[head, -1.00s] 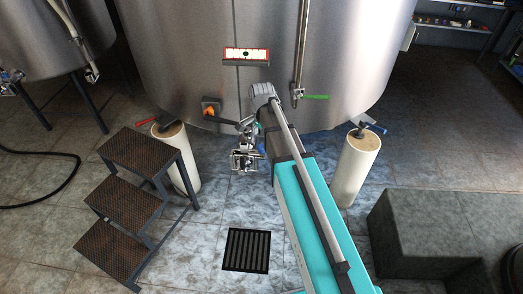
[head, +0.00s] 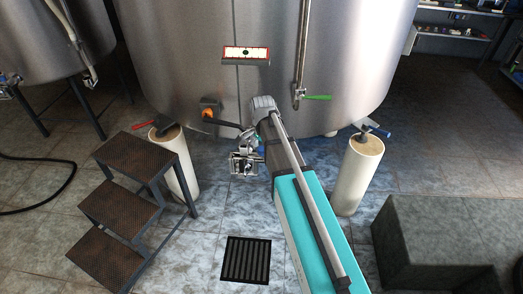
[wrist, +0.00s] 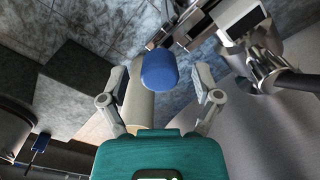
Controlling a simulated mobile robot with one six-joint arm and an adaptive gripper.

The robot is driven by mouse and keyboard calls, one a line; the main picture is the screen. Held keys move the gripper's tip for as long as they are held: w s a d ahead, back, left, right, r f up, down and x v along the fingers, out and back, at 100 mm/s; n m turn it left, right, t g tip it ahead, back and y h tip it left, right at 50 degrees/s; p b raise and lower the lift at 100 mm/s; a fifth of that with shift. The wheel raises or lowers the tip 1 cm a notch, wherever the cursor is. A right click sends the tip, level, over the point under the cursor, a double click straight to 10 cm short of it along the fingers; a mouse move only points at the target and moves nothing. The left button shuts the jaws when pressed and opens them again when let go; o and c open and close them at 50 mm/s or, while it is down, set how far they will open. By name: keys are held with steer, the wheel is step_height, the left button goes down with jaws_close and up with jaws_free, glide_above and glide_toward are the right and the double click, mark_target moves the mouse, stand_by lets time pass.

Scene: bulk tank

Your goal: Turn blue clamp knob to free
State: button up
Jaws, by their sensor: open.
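The blue clamp knob (wrist: 158,70) shows in the wrist view as a rounded blue cap, just beyond and between my fingertips. My gripper (wrist: 160,80) is open, with one finger on each side of the knob and visible gaps to it. I cannot tell how deep the knob sits between the fingers. The shiny metal fitting (wrist: 195,30) lies beside the knob. In the head view the fitting (head: 243,164) hangs below the front of the steel tank (head: 180,60), and my arm hides much of the knob area.
A dark stepped stool (head: 120,210) stands at left. Pale posts (head: 176,165) and (head: 357,175) stand under the tank on either side. A valve with an orange part (head: 208,114) and a green lever (head: 317,97) sit on the tank. A floor grate (head: 246,260) lies in front.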

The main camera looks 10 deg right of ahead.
jaws_close()
stand_by(0.4)
